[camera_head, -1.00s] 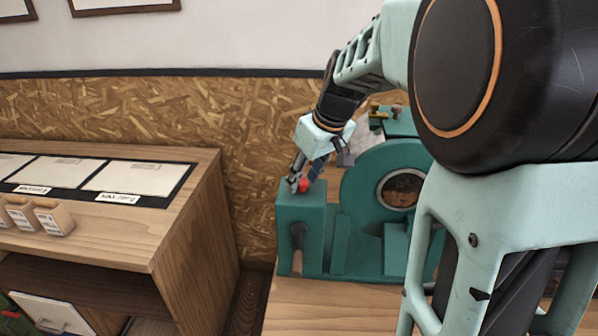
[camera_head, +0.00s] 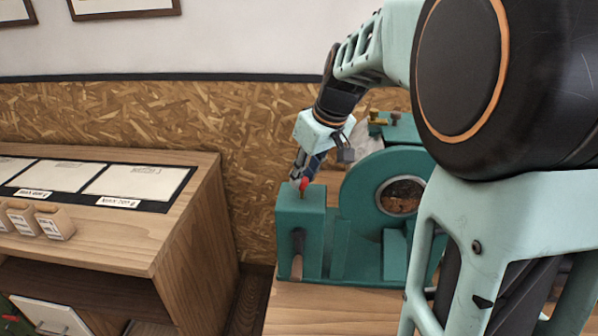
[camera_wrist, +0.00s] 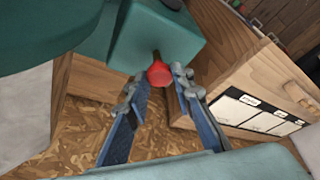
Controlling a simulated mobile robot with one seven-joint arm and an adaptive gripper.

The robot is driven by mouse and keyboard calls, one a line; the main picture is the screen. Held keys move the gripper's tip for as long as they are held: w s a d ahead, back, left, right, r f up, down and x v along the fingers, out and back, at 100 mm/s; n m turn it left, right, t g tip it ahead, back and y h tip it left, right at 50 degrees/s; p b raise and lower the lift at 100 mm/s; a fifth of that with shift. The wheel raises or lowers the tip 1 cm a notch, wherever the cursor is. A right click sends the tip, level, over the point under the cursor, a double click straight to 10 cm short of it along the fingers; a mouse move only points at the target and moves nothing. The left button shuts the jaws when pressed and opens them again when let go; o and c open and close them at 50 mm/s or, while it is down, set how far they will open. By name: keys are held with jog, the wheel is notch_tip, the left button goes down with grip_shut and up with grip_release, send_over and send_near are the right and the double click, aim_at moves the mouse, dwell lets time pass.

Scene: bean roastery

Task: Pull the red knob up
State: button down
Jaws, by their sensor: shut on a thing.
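The red knob (camera_head: 304,183) stands above the top of the green box-shaped housing (camera_head: 300,222) at the left end of the green machine. A short brass-coloured stem (camera_head: 302,196) shows between the knob and the housing top. My gripper (camera_head: 301,180) reaches down from above and is shut on the knob. In the wrist view the red knob (camera_wrist: 160,74) sits between the tips of my gripper (camera_wrist: 157,84), with the green housing (camera_wrist: 158,38) just beyond. The fingertips partly hide the knob in the head view.
The green machine's round drum (camera_head: 385,180) stands right of the housing. A lever with a wooden handle (camera_head: 297,265) hangs on the housing's front. A wooden counter (camera_head: 125,235) with cards and small blocks stands at left, across a gap. An OSB wall panel (camera_head: 250,125) is behind.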

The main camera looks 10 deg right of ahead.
jog(key=c, duration=1.7)
grip_release()
jog(key=shift+r, duration=0.2)
jog(key=shift+o, duration=0.2)
jog(key=v, duration=1.2)
jog(key=shift+f, duration=0.1)
